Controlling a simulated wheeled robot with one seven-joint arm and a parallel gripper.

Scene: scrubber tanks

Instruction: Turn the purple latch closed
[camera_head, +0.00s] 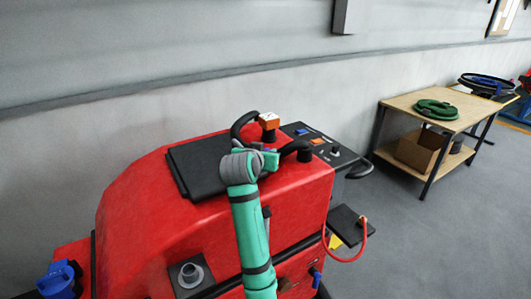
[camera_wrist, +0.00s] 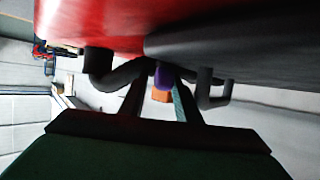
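The purple latch (camera_wrist: 163,76) shows in the wrist view just under the black and red edge of the machine. My gripper (camera_wrist: 161,88) has one dark finger on each side of it, with visible gaps, so it is open. I cannot tell whether either finger touches the latch. In the head view my gripper (camera_head: 270,159) is at the top of the red scrubber machine (camera_head: 130,215), beside the black lid. The latch is mostly hidden there by my arm and wrist.
A control panel (camera_head: 318,140) lies to the right. A black lid (camera_head: 198,165) lies to the left. A wooden table (camera_head: 400,104) with a green hose (camera_head: 436,109) stands far right.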

